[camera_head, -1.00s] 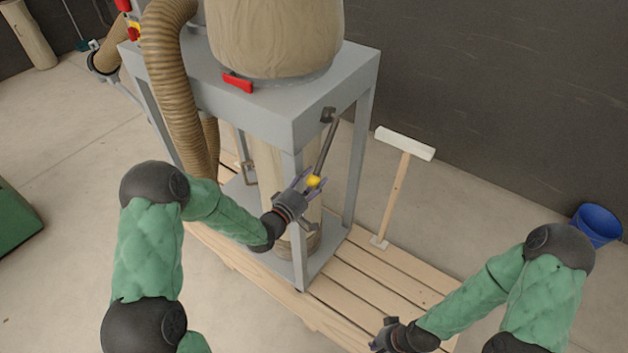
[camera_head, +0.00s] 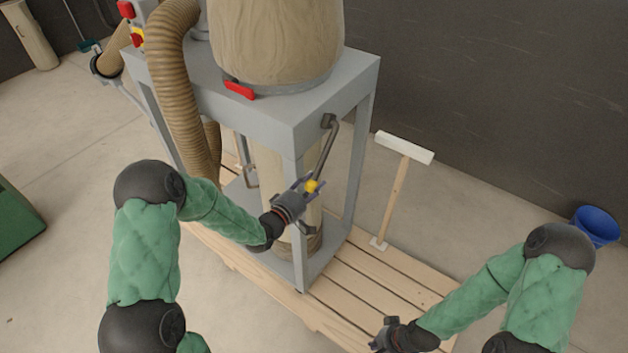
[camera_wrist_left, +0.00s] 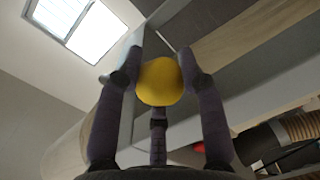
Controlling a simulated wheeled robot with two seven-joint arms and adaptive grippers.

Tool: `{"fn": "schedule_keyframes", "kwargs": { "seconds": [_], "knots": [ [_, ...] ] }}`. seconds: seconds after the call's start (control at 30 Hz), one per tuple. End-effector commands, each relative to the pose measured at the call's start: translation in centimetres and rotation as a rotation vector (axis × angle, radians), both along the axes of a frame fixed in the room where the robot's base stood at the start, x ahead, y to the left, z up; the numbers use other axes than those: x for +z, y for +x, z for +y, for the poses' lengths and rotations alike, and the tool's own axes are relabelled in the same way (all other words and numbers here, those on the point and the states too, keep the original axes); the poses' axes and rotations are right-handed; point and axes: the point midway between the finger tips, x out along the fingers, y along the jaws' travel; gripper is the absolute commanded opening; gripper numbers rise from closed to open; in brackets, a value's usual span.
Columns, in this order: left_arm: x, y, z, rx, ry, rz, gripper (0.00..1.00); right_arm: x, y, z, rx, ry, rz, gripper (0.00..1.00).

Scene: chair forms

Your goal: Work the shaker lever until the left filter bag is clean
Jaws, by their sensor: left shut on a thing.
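The shaker lever (camera_head: 326,151) is a grey rod that hangs down from the corner of the grey frame, with a yellow knob (camera_head: 312,186) at its lower end. My left gripper (camera_head: 304,192) is shut on the yellow knob. In the left wrist view the knob (camera_wrist_left: 160,82) sits between the fingers. The large beige filter bag (camera_head: 275,42) stands on top of the frame. A paler bag (camera_head: 272,165) hangs inside the frame, partly hidden by my left arm. My right gripper (camera_head: 380,343) is low at the bottom edge, away from the machine; its fingers are too small to read.
The grey frame (camera_head: 300,112) stands on a wooden pallet (camera_head: 375,290). A ribbed brown hose (camera_head: 172,80) runs down its left side. A red handle (camera_head: 239,90) is on its top. A broom-like white-headed tool (camera_head: 404,147) stands to the right, and a blue bucket (camera_head: 596,226) farther right.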

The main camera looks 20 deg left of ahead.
Motion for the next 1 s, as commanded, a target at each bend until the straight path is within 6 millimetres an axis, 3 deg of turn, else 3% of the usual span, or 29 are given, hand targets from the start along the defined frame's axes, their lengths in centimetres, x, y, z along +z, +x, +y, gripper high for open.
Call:
{"fn": "schedule_keyframes", "kwargs": {
  "seconds": [0.03, 0.5, 0.67, 1.0],
  "knots": [
    [0.8, -0.4, 0.1, 0.000, 0.006, 0.022, 0.00, 1.2, 0.0, 0.0, 0.000, 0.000, 0.000, 0.00],
    [3.6, -3.0, 1.0, -0.001, 0.062, 0.179, 0.00, 6.1, 0.0, 0.0, 0.000, 0.000, 0.000, 0.00],
    [4.7, -3.8, 1.3, 0.000, 0.062, 0.180, 0.00, 6.6, 0.0, 0.0, 0.000, 0.000, 0.000, 0.00],
    [4.7, -3.9, 1.3, -0.001, 0.063, 0.180, 0.00, 6.5, 0.0, 0.0, 0.000, 0.000, 0.000, 0.00]
  ]
}}
